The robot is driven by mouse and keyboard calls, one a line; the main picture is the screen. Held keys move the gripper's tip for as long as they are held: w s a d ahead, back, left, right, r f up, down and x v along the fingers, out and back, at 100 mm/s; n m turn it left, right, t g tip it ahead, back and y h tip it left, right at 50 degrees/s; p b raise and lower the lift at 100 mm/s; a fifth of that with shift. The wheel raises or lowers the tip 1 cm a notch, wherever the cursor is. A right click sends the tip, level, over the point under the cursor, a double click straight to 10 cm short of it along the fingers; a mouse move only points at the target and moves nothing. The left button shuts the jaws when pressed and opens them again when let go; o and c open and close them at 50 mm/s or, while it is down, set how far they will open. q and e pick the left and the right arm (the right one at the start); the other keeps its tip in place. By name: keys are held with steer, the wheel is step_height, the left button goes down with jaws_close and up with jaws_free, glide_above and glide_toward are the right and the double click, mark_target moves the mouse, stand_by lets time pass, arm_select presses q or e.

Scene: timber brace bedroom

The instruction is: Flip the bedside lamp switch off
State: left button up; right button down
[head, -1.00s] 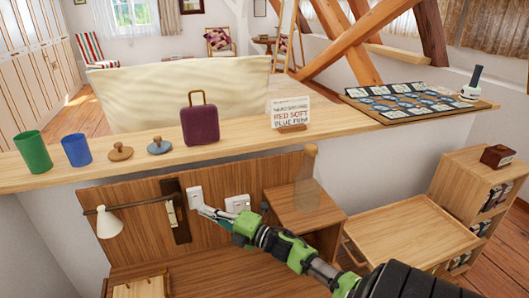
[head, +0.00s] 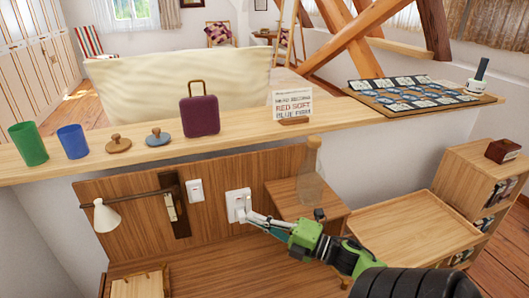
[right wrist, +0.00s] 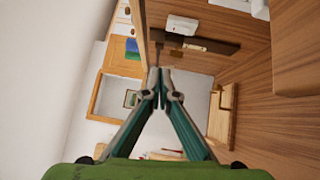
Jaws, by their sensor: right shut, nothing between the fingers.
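The bedside lamp (head: 106,216) has a white shade on a dark arm, mounted on a dark wall plate (head: 174,206) on the wooden panel. A white switch (head: 195,190) sits just right of that plate. A second, larger white switch plate (head: 237,205) is further right. My right gripper (head: 249,215) is shut and empty, its tips at the lower right of the second plate; I cannot tell if they touch. In the right wrist view the closed fingertips (right wrist: 160,74) show, with a white switch (right wrist: 182,25) beyond them. My left gripper is out of view.
A wooden ledge (head: 350,112) above the panel holds a green cup (head: 28,144), a blue cup (head: 73,141), a purple case (head: 200,116) and a sign (head: 293,105). A translucent bottle shape (head: 311,170) stands on the bedside cabinet (head: 290,197) beside my right arm.

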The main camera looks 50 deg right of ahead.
steer(key=shift+r+v, duration=0.2)
steer(key=shift+v, duration=1)
